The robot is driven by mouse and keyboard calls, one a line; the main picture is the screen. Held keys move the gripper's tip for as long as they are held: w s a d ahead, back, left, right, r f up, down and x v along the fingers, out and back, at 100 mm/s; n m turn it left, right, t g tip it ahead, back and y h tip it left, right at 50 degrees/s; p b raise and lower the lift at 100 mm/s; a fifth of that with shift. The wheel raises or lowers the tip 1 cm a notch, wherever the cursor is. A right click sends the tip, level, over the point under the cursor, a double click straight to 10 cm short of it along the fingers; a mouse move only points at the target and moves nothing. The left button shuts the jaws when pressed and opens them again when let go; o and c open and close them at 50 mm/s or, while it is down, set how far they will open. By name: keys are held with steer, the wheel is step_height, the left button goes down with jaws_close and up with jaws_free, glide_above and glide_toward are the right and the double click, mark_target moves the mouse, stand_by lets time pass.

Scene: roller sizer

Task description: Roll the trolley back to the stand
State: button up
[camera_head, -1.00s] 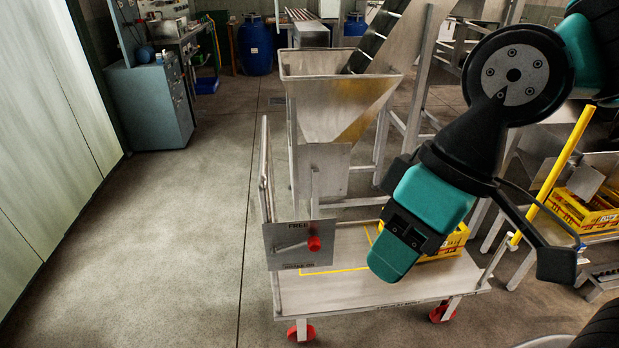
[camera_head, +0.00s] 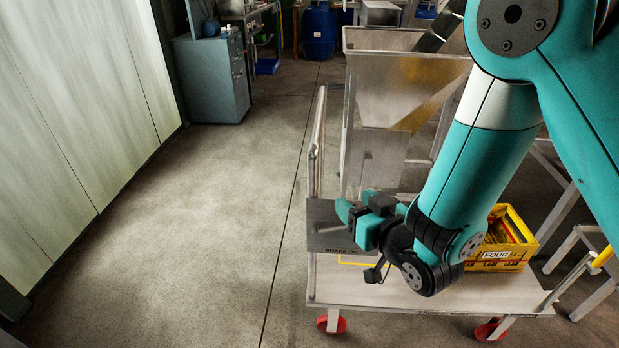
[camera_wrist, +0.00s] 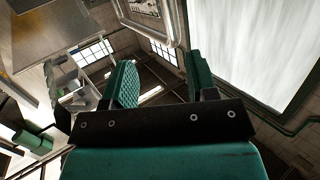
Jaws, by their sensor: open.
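The trolley (camera_head: 340,290) is a flat metal deck on red-wheeled legs, with an upright push handle (camera_head: 318,140) at its left end. A yellow crate (camera_head: 497,255) marked FOUR sits on the deck's right part. A grey brake plate (camera_head: 324,228) is below the handle; its lower label seems to read BRAKE ON. The red knob does not show, and my gripper covers part of the plate. My gripper (camera_head: 352,210) is open in front of the plate; contact cannot be told. In the wrist view its fingers (camera_wrist: 160,85) are apart with nothing between them. I cannot identify the stand.
A steel hopper (camera_head: 405,85) stands behind the trolley. A metal frame with a yellow rail (camera_head: 602,258) is at the right edge. Pale wall panels (camera_head: 80,110) and a blue-grey cabinet (camera_head: 212,75) are at left. The floor (camera_head: 220,200) left of the trolley is clear.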

mark_target(310, 169)
steer(key=shift+n+t+y, duration=0.5)
steer(key=shift+t+y, duration=0.1)
steer(key=shift+y, duration=0.2)
steer(key=x, duration=0.5)
steer(key=f+p+x, duration=0.1)
steer(key=x, duration=0.5)
steer(key=f+p+x, duration=0.1)
steer(key=x, duration=0.4)
steer(key=shift+a, duration=0.6)
jaws_close()
